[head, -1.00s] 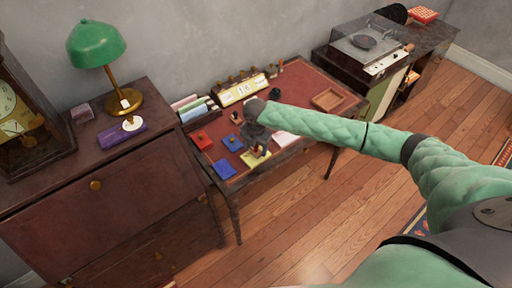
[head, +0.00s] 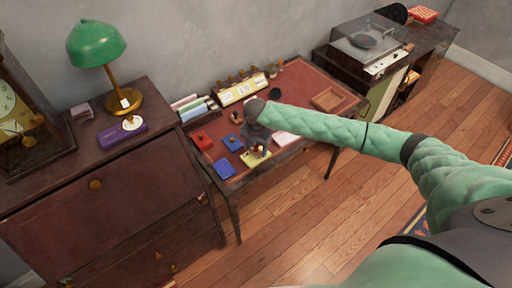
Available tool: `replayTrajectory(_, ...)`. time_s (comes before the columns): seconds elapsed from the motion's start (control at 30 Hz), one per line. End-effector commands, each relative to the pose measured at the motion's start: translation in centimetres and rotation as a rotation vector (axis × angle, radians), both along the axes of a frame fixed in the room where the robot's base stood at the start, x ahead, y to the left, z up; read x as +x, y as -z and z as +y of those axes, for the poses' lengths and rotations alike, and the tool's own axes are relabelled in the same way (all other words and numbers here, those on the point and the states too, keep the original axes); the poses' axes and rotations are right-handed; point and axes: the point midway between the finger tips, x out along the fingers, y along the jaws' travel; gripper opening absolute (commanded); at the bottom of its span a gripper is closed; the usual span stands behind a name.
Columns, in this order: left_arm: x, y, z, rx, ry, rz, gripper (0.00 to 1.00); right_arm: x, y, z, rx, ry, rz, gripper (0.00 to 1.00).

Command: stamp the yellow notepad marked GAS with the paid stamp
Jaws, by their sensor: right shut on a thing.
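My right gripper (head: 257,149) reaches in from the right over the red-topped desk (head: 305,88). It is shut on a small stamp, which is mostly hidden by the gripper; bits of red and yellow show at its fingertips. The yellow notepad (head: 248,161) lies near the desk's front edge, right under and beside the fingertips. Its marking is too small to read. I cannot tell whether the stamp touches the notepad. My left gripper is not in view.
Blue pads (head: 224,169) and a red pad (head: 201,139) lie left of the notepad. White paper (head: 286,139) lies to its right. A calendar block (head: 243,90) and a wooden tray (head: 327,99) stand farther back. A bureau with a green lamp (head: 96,43) is at left.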

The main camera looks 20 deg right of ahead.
Motion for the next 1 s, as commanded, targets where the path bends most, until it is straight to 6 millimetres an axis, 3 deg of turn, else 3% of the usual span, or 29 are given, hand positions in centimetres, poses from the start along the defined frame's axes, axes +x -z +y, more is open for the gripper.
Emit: replayTrajectory(1.0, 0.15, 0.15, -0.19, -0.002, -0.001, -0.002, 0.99, 0.0, 0.83, 0.01, 0.0, 0.0, 0.0, 0.42)
